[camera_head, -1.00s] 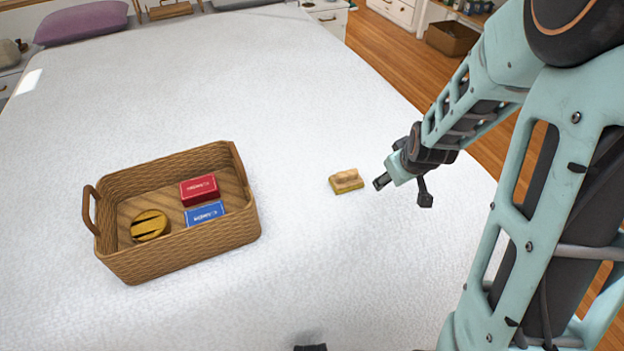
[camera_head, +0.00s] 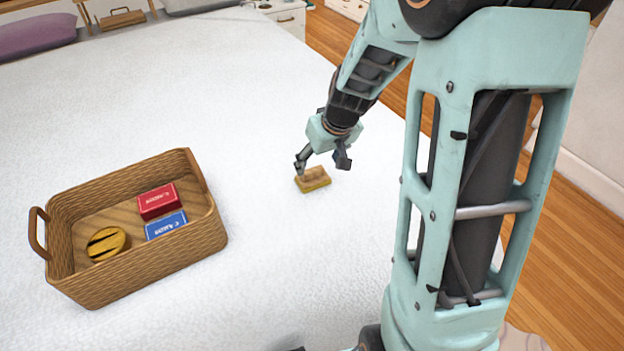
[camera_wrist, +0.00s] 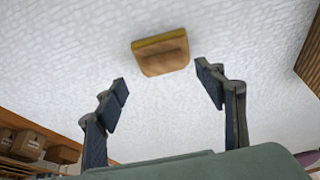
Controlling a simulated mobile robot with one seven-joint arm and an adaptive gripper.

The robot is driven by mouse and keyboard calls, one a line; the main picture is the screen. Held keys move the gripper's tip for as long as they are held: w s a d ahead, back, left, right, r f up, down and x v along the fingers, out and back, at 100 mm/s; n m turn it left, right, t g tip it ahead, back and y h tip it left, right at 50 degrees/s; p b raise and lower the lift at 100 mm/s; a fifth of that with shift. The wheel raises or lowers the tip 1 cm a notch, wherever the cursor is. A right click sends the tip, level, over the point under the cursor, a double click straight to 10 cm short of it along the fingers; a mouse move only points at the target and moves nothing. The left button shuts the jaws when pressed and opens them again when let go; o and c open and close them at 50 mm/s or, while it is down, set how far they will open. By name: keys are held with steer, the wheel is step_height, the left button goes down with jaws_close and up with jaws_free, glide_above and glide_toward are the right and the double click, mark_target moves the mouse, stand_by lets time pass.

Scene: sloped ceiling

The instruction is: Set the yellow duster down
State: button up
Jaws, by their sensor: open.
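The yellow duster (camera_head: 313,180), a small block with a tan top and a yellow lower edge, lies on the white bed cover to the right of the basket. My gripper (camera_head: 322,166) is open just behind and above it, with its fingers on either side in the picture. In the wrist view the duster (camera_wrist: 160,52) lies beyond the fingertips, between their lines, and my gripper (camera_wrist: 165,85) is empty. I cannot tell whether a finger touches the duster.
A wicker basket (camera_head: 158,272) on the bed holds a red box (camera_head: 158,201), a blue box (camera_head: 166,226) and a round yellow-and-black item (camera_head: 107,243). The white bed (camera_head: 230,80) is clear around the duster. A purple pillow (camera_head: 35,36) lies at the far left.

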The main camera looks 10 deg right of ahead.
mark_target(313, 169)
steer(key=x, duration=0.3)
steer(key=b+x, duration=0.1)
steer(key=x, duration=0.1)
steer(key=shift+a, duration=0.35)
steer(key=c, duration=1.4)
steer(key=shift+r, duration=0.1)
